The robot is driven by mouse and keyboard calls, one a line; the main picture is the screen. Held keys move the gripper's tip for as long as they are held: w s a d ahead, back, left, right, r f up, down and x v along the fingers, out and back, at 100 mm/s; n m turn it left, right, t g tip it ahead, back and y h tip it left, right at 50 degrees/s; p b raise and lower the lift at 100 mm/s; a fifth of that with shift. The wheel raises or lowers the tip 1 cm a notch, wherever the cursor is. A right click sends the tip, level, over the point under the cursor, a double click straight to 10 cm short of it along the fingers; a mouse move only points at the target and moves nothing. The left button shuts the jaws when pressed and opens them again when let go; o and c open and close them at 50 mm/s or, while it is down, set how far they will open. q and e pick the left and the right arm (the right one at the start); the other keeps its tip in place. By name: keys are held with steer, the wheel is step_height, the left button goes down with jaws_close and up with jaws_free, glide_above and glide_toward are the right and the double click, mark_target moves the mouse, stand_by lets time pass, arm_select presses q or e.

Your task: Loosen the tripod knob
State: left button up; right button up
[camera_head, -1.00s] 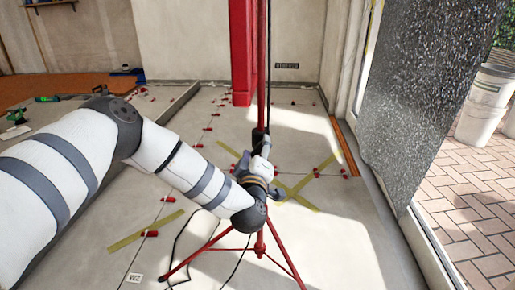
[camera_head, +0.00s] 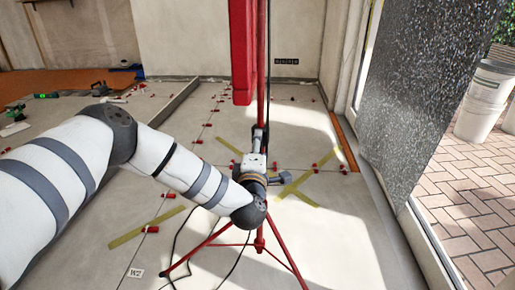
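The red tripod (camera_head: 260,245) stands on the floor at the middle, with its legs spread and a thin red pole rising upward. My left gripper (camera_head: 260,138) reaches up against the pole, above the point where the legs join. The dark parts at its tip overlap the pole, and I cannot tell finger from tripod fitting there. The knob cannot be made out; it is small or hidden by my gripper. Whether the fingers are open or shut is not clear. My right gripper is not in view.
Black cables (camera_head: 178,240) run by the tripod's left leg. Yellow tape strips (camera_head: 300,187) and several red levelling pieces lie on the pale tiles. A speckled slab (camera_head: 425,90) stands at right, with white buckets (camera_head: 490,85) outside.

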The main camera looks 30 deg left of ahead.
arm_select(q)
steer(key=shift+d, duration=0.1)
stand_by(0.3)
steer(key=o, duration=1.2)
steer(key=shift+f, duration=0.1)
steer(key=shift+c, duration=0.2)
steer(key=v, duration=1.2)
